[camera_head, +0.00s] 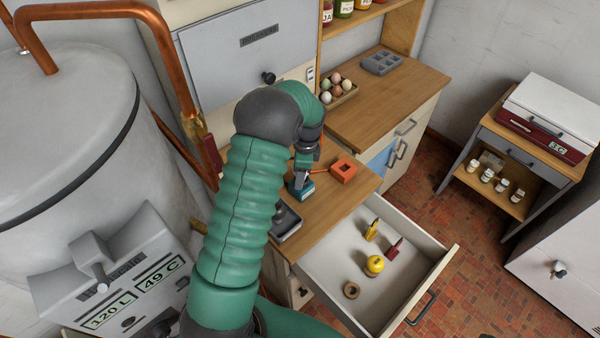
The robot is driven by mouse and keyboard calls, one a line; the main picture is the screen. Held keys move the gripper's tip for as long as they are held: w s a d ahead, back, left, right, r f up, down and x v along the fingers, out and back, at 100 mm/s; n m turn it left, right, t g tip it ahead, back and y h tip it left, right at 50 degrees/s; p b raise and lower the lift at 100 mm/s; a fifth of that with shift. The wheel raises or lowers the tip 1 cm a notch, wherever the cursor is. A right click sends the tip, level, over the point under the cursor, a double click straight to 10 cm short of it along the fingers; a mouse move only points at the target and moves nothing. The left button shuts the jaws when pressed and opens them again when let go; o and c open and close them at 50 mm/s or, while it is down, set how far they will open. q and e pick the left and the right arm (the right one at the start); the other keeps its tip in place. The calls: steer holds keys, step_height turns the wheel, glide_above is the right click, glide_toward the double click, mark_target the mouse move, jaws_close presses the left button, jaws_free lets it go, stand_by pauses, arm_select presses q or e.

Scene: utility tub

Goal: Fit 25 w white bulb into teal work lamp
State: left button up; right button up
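A green arm, which I take to be my left, rises from the bottom left of centre and bends down over the wooden worktop. Its gripper (303,178) is small and partly hidden by the wrist, right at a teal block-like object (301,191). This may be the teal work lamp's base; its upper part is hidden. I cannot tell whether the fingers are shut on it. Several small white pieces with dark bands (487,175) stand on the right-hand cart's shelf; they may be bulbs, but wattage marks are unreadable. My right gripper is not in view.
An orange square object (343,170) lies right of the teal one, and a grey tray (286,222) at left. The open drawer (335,280) holds yellow and red items and a brown ring. An egg tray (337,90) sits behind. A large tank (65,140) fills the left.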

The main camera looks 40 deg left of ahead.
arm_select(q)
steer(key=shift+f, duration=0.25)
stand_by(0.6)
steer(key=o, duration=1.4)
step_height(320, 180, up, 17)
steer(key=w+d, duration=0.1)
steer(key=s+d+f+n+t, duration=0.1)
steer(key=s+d+f+n, duration=0.4)
steer(key=d, duration=0.5)
steer(key=s+d+f+n+t, duration=0.2)
steer(key=s+d+f+n, duration=0.3)
steer(key=s+d, duration=0.4)
steer(key=shift+s+d+f+h+b, duration=0.2)
steer(key=shift+d+h+b, duration=0.2)
steer(key=shift+d, duration=0.5)
